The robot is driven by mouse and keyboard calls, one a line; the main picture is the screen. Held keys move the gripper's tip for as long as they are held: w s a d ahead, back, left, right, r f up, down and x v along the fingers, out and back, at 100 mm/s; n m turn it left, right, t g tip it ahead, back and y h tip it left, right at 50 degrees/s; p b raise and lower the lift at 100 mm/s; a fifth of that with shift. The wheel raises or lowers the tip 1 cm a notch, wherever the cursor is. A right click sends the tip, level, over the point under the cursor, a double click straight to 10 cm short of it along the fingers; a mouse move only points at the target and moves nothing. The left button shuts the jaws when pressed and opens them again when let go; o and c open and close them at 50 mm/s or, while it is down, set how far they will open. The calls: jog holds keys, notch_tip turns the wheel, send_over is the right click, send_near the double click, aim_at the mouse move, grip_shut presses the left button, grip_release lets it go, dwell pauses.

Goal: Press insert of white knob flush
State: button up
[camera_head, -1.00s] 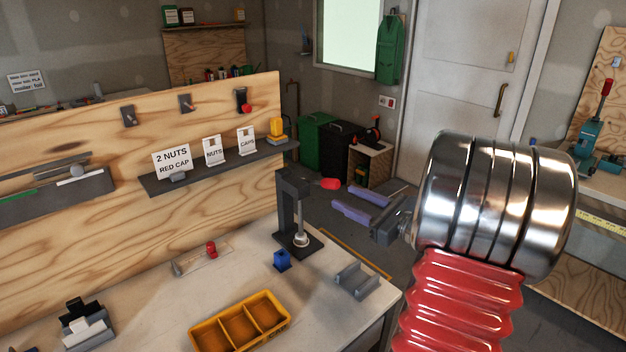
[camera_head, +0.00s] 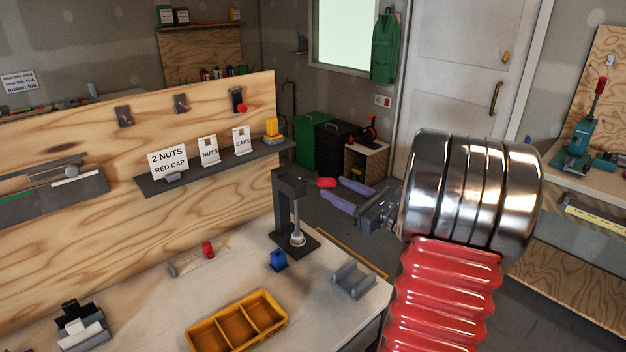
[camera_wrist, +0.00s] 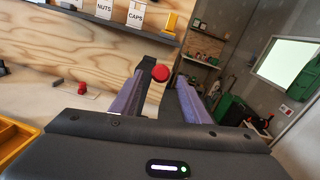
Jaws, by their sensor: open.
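The black bench press (camera_head: 287,205) stands on the workbench with its ram down over a pale round piece (camera_head: 298,240), which seems to be the white knob. The insert is too small to make out. The press lever ends in a red grip (camera_head: 327,182). My gripper (camera_head: 334,188) is open with two purple fingers, level with this red grip and close to it. In the wrist view the red grip (camera_wrist: 160,73) appears between the tips of the open fingers (camera_wrist: 160,88). I cannot tell whether they touch it.
A shelf (camera_head: 215,168) with signs is on the plywood panel behind. Open floor lies right of the bench.

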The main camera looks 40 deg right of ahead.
aim_at(314, 182)
jog(key=w, duration=0.9)
jog(key=shift+a, duration=0.4)
jog(key=shift+c, duration=0.3)
grip_shut()
